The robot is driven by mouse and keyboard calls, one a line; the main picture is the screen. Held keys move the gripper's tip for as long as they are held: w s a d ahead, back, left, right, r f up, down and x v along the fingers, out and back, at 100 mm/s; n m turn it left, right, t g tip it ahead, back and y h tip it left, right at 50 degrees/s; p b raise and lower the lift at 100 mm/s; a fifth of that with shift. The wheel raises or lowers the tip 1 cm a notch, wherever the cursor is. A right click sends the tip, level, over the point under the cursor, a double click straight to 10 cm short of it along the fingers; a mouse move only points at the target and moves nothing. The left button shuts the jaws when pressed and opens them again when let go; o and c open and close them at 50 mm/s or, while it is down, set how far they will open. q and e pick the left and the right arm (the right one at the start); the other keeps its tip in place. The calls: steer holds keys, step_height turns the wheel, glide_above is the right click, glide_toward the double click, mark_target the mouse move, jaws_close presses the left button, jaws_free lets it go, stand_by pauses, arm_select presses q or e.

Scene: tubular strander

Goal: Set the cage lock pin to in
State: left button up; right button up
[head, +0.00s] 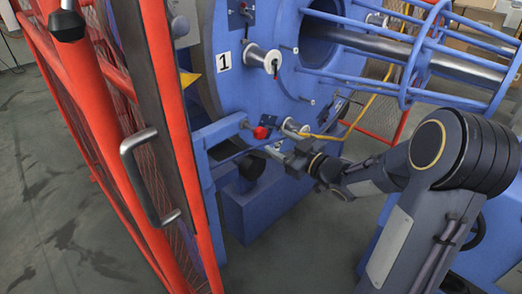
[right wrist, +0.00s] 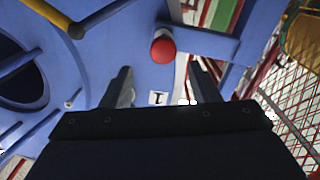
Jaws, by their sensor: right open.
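The lock pin's red knob (head: 261,132) sticks out by a blue bracket on the machine's front, left of centre in the head view. In the right wrist view the red knob (right wrist: 163,46) lies ahead of the fingertips, roughly centred between them. My right gripper (head: 274,149) is just below and right of the knob in the head view. Its two fingers (right wrist: 161,72) are apart, with nothing held between them. The knob appears clear of the fingers. Most of the pin behind the knob is hidden. My left gripper is not in view.
An open red mesh guard door with a grey handle (head: 150,178) stands at the left. The blue cage disc bears a "1" label (head: 223,61) and a white spool (head: 264,62). A yellow strand (head: 365,108) runs close above my right arm. Grey floor is clear at far left.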

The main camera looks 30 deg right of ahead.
mark_target(263, 134)
steer(key=x, duration=0.7)
steer(key=shift+w+a+f+b, duration=0.1)
steer(key=shift+w+a+b, duration=0.2)
steer(key=shift+w, duration=0.05)
